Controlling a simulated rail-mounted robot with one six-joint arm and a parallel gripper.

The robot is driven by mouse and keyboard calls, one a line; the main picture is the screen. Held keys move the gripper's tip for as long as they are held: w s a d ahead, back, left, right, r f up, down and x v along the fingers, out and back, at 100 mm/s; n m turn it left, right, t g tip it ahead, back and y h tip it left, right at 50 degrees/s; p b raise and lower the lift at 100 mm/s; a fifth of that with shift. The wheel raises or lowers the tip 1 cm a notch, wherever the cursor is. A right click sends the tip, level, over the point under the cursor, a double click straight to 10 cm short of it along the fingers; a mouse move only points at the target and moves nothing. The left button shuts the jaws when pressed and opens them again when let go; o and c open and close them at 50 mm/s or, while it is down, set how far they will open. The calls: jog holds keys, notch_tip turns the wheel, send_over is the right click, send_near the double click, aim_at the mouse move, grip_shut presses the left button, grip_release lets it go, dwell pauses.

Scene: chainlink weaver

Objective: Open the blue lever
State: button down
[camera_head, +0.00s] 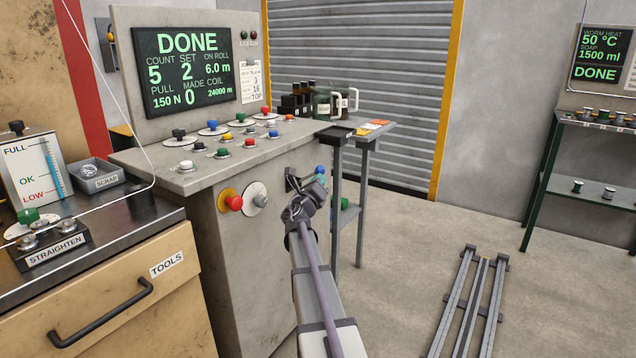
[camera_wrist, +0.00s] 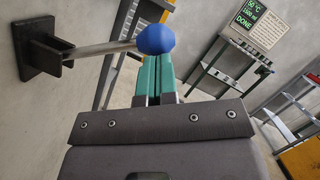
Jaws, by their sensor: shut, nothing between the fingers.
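The blue lever is a metal rod with a blue ball knob (camera_wrist: 156,39) in the wrist view. Its rod (camera_wrist: 98,50) sticks out to the right from a dark bracket (camera_wrist: 42,58) on the grey console's side. In the head view the blue knob (camera_head: 320,169) shows small at the console's right side, partly hidden by my arm. My gripper (camera_wrist: 157,60) has its teal fingers shut together and empty. The fingertips are right by the knob, which covers their ends in the wrist view; I cannot tell whether they touch.
The grey console (camera_head: 258,280) carries several coloured buttons and a green-lettered screen (camera_head: 185,66) reading DONE. A narrow side table (camera_head: 368,140) stands right behind the lever. A metal rail frame (camera_head: 470,300) lies on the floor at right. Open floor lies between it and the far green rack (camera_head: 580,160).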

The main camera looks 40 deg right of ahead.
jog(key=s+d+f+b+v, duration=0.1)
jog(key=b+v, duration=0.3)
jog(key=v, duration=0.8)
jog(key=shift+s+f+b, duration=0.4)
jog(key=shift+s+f, duration=0.1)
jog(key=shift+s, duration=0.2)
jog(key=shift+a, duration=0.1)
